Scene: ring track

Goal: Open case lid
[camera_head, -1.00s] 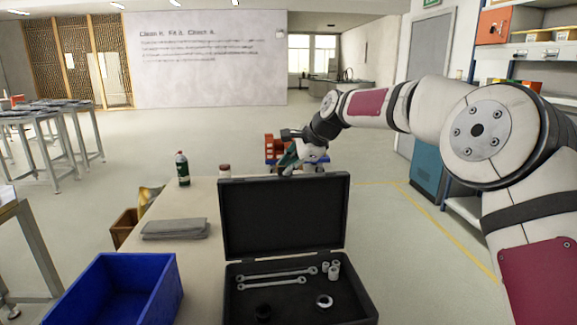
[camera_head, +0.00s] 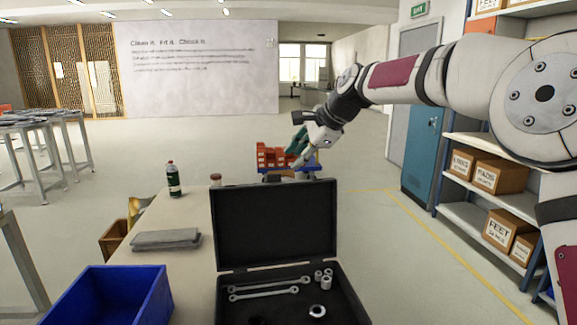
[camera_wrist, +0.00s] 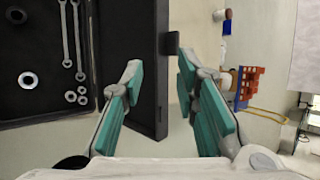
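The black case (camera_head: 345,300) stands on the table with its lid (camera_head: 275,225) open and upright. Two wrenches (camera_head: 270,288), a few small sockets (camera_head: 325,280) and a ring (camera_head: 317,311) lie in its base. My gripper (camera_head: 299,160) is just above and behind the lid's top edge. In the wrist view, my gripper (camera_wrist: 160,68) has its teal-padded fingers spread. The lid (camera_wrist: 128,50) and its small dark tab (camera_wrist: 173,46) show between and beyond the fingertips. I cannot tell whether a finger touches the lid. Nothing is held.
A blue bin (camera_head: 110,296) is left of the case. A folded grey cloth (camera_head: 166,239), a dark bottle (camera_head: 173,180) and a small jar (camera_head: 215,180) are on the table. An orange-red rack (camera_head: 275,156) stands beyond. Shelves with boxes (camera_head: 505,180) are at right.

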